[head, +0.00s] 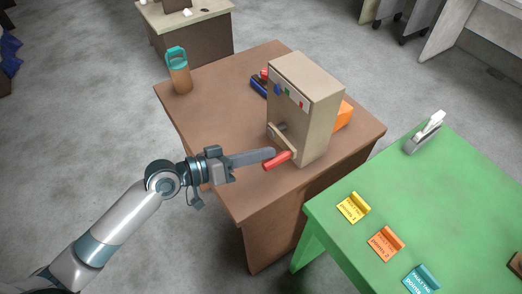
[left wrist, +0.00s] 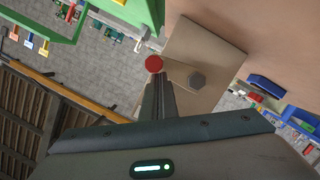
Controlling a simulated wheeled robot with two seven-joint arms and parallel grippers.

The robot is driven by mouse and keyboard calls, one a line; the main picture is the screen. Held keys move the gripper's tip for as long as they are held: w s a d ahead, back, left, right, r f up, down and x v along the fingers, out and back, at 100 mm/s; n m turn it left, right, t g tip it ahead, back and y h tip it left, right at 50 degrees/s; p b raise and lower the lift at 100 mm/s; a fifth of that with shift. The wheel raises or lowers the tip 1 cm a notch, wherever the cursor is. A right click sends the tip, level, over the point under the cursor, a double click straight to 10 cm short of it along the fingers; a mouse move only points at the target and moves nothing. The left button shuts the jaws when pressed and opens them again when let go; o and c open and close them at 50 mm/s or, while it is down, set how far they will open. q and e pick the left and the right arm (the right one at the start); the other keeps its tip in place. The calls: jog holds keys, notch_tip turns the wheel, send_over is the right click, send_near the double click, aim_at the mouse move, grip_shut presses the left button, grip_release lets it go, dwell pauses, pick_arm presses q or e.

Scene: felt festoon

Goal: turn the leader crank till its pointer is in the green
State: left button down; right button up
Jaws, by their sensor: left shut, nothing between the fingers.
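The leader crank has a beige arm (head: 283,139) and a red handle (head: 277,160) on the front of a beige box (head: 313,105) on the brown table. A small scale panel (head: 289,94) with blue, green and red marks is near the box's top; I cannot make out the pointer. My left gripper (head: 273,153) is shut and empty, its tips close beside the red handle. In the left wrist view the handle's red end (left wrist: 154,63) shows just beyond the fingertips (left wrist: 158,80), with a grey hub (left wrist: 197,80) to its right. I cannot tell whether they touch. My right gripper is out of view.
A brown bottle with a teal top (head: 178,72) stands at the table's back left. An orange thing (head: 343,114) is behind the box. A green table (head: 400,190) at right holds several coloured cards and a white-grey device (head: 426,132).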

pick_arm(q)
notch_tip(320, 180, down, 6)
jog(key=m+t+y, duration=0.1)
jog(key=m, duration=0.2)
jog(key=m+t+y, duration=0.1)
jog(key=m, duration=0.3)
jog(key=shift+s+m, duration=0.1)
jog(key=shift+m, duration=0.2)
jog(key=shift+w+a+f+m+t+y+b, duration=0.15)
jog(key=shift+f+m+t+b, duration=0.1)
jog(key=shift+f+m, duration=0.25)
jog(key=shift+w+a+f+m+t+y+b, duration=0.15)
jog(key=shift+f+m+t, duration=0.1)
jog(key=shift+m, duration=0.35)
jog(key=shift+w+a+f+m+t, duration=0.25)
jog(key=shift+w+f+m+t, duration=0.25)
jog(key=shift+m, duration=0.4)
jog(key=shift+w+a+f+p, duration=0.3)
jog(key=shift+w+a+f, duration=0.3)
jog(key=shift+w, duration=0.25)
